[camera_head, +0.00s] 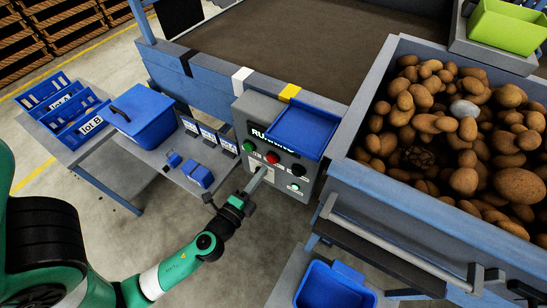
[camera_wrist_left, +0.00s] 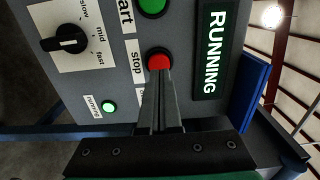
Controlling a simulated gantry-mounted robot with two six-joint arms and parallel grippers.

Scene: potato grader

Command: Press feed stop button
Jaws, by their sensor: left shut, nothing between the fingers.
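The grey control box (camera_head: 290,128) has a display reading RUNNING (camera_wrist_left: 211,50). The red stop button (camera_head: 272,158) sits on its front, between a green start button (camera_head: 249,146) and a dark button (camera_head: 298,170). My left gripper (camera_head: 262,172) is shut, with its fingertips at the panel close to the red button. In the left wrist view the fingertips (camera_wrist_left: 158,72) overlap the lower edge of the red button (camera_wrist_left: 159,60); I cannot tell whether they touch it. A small lamp (camera_wrist_left: 109,107) glows pale green. My right gripper is not in view.
A blue tray (camera_head: 301,131) sits on top of the box. A bin of potatoes (camera_head: 345,130) stands to the right. A speed knob (camera_wrist_left: 66,44) is on the panel. A side table (camera_head: 130,170) with a blue box (camera_head: 143,113) is at left.

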